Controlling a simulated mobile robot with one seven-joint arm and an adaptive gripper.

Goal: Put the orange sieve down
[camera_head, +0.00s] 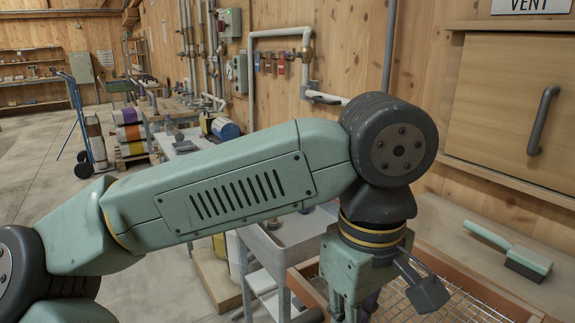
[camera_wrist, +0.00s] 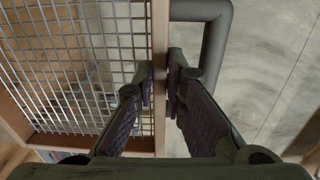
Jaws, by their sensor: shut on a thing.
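The orange sieve (camera_head: 462,276) is a square wooden frame with wire mesh, at the lower right in the head view, partly cut off by the bottom edge. In the wrist view its frame bar (camera_wrist: 160,35) runs upright through the middle, with the mesh to the left. My gripper (camera_wrist: 160,84) has one finger on each side of this bar and is shut on it. In the head view my gripper (camera_head: 352,305) points down at the sieve's left side, its fingertips hidden. What lies directly under the sieve is hard to tell.
A wooden counter (camera_head: 450,225) along the wall at right bears a green brush (camera_head: 508,250). A grey metal cart (camera_head: 285,235) stands left of the sieve, partly behind my arm. A dark bent tube (camera_wrist: 217,48) is close right of the bar, over bare concrete floor (camera_wrist: 265,70).

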